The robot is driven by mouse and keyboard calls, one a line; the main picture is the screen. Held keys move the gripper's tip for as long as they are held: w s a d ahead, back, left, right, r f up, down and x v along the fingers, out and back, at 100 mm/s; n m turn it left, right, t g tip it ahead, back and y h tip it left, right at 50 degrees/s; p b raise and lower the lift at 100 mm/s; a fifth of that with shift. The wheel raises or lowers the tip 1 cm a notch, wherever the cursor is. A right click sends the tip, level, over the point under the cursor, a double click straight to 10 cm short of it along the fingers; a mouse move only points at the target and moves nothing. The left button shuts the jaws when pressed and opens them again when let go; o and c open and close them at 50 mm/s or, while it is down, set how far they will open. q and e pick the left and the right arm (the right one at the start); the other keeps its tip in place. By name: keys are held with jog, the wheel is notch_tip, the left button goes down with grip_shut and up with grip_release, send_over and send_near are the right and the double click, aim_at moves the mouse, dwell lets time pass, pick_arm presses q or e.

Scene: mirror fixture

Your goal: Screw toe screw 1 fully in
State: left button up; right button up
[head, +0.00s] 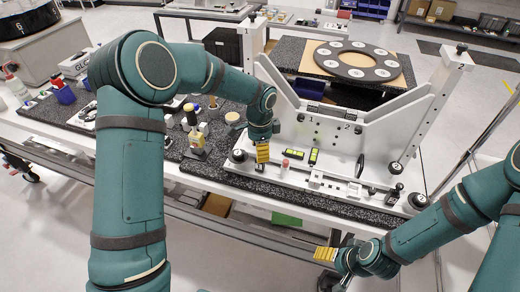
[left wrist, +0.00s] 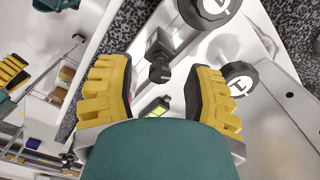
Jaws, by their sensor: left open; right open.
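My left gripper (head: 262,153) points down at the left front of the white mirror fixture (head: 335,135). In the left wrist view its yellow fingers (left wrist: 162,92) are open. A small dark screw head (left wrist: 160,71) on a metal block (left wrist: 163,45) shows between and just beyond the fingertips. It looks like a toe screw, but I see no number on it and cannot tell contact or how deep it sits. In the head view the gripper hides it. My right gripper (head: 325,254) is open and empty in front of the table edge; it also shows in the left wrist view (left wrist: 12,72).
Two black knobs with white marked tops (left wrist: 210,8) (left wrist: 240,78) stand close to the left fingers. Yellow-black levels (head: 293,154) and a red-capped item (head: 285,164) lie on the base. Bottles (head: 193,130) stand to the left.

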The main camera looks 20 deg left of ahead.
pick_arm(q)
notch_tip(320, 180, up, 12)
jog(key=shift+f, duration=0.15)
dwell(0.7)
